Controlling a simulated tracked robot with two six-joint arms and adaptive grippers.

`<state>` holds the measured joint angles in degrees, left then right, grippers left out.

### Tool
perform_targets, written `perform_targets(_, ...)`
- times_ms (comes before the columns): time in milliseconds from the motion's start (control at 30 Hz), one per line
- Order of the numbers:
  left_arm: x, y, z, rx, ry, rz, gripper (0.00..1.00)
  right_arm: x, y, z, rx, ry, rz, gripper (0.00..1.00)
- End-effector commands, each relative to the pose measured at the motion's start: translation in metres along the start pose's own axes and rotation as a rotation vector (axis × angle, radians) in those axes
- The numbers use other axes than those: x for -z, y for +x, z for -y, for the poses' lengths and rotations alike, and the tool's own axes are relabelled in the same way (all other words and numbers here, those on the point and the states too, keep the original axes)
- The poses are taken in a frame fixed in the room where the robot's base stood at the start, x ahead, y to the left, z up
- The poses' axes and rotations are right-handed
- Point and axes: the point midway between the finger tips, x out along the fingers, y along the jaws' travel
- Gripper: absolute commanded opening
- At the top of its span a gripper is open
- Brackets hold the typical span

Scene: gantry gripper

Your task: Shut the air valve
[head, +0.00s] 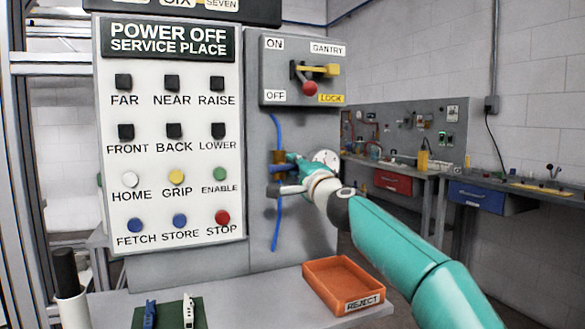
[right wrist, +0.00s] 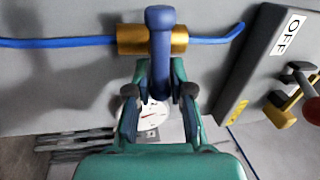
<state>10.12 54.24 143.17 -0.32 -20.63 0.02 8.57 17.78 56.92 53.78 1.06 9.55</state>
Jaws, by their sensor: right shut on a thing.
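The air valve has a brass body (right wrist: 130,40) on a blue hose (right wrist: 55,42) and a blue lever handle (right wrist: 161,50). In the right wrist view the lever points down from the brass body, across the line of the hose. My right gripper (right wrist: 160,105) is shut on the lever, with one finger on each side of it. In the head view the brass body (head: 279,157) is on the grey panel's lower part, and my right gripper (head: 283,179) partly hides the lever. My left gripper is not in view.
A white round gauge (head: 325,157) sits just right of the valve. Above is the gantry switch (head: 308,87) with a red knob and OFF and LOCK labels. A button board (head: 170,190) stands left. An orange reject tray (head: 345,288) lies below on the ledge.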

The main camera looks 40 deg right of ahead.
Motion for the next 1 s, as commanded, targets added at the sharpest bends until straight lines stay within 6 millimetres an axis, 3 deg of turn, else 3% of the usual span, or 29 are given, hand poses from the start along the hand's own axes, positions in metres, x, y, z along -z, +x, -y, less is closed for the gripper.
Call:
perform_targets(300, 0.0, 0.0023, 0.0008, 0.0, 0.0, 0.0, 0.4, 0.0007, -0.0006, -0.0053, -0.002, 0.111, -0.024, 0.0)
perform_targets(767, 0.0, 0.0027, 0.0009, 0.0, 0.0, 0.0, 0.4, 0.0002, -0.0002, -0.0081, -0.006, 0.127, -0.027, 0.0)
perform_targets(800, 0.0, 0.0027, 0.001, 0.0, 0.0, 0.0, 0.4, 0.0001, -0.0001, -0.0083, -0.007, 0.127, -0.026, 0.23)
perform_targets(900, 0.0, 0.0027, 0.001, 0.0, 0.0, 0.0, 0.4, -0.0002, 0.0, -0.0083, -0.007, 0.127, -0.026, 0.39)
perform_targets(1000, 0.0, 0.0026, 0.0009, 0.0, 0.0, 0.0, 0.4, -0.0003, -0.0001, -0.007, -0.004, 0.126, -0.026, 0.41)
